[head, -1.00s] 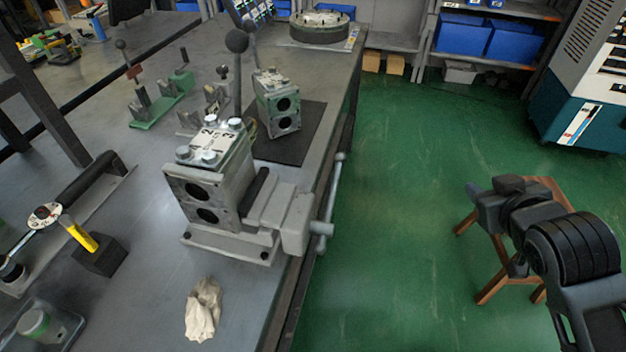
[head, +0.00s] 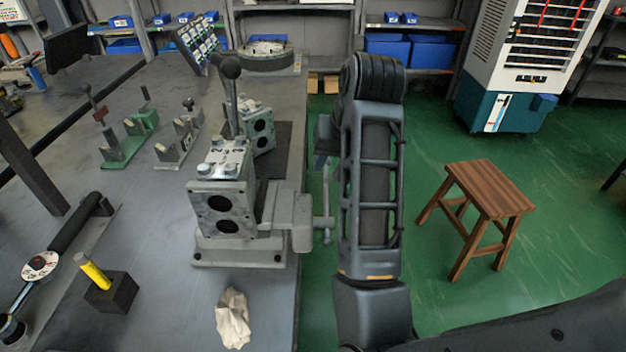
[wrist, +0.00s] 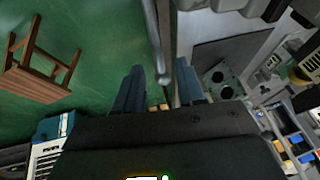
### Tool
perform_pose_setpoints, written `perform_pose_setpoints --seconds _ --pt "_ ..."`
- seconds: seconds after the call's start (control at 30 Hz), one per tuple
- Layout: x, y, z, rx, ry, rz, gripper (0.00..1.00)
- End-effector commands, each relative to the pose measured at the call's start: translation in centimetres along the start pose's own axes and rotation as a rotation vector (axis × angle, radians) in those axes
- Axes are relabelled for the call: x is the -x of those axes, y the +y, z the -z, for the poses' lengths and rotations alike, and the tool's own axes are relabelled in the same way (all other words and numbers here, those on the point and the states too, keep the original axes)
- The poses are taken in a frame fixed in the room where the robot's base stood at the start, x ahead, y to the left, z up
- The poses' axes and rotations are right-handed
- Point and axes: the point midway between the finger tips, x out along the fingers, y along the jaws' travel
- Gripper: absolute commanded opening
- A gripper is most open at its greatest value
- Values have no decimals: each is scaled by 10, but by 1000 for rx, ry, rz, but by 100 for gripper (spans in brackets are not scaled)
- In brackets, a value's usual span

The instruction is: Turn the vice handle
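The vice (head: 240,248) sits at the right edge of the grey workbench with a valve block (head: 222,195) in its jaws. Its handle (head: 326,205) is a thin grey bar, roughly upright, at the vice's right end beyond the bench edge. My gripper (head: 322,145) is largely hidden behind my arm in the head view, near the handle's upper end. In the wrist view my gripper (wrist: 158,85) has its two dark fingers apart. The handle (wrist: 156,40) runs down the picture into the gap between them, touching neither visibly. I cannot tell its depth between the fingers.
A wooden stool (head: 480,200) stands on the green floor at the right. A second valve block (head: 258,128) stands on a dark mat behind the vice. A crumpled rag (head: 233,318) lies in front of it. Open floor lies between bench and stool.

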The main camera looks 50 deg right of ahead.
Motion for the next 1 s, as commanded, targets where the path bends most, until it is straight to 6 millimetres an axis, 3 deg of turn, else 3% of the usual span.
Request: perform_pose_setpoints --seconds 0.43,0.83,1.0 --pt "-62 0 0 3 1 -1 39" --pt "-70 1 0 2 3 -1 39" --pt "-70 1 0 2 3 -1 23"
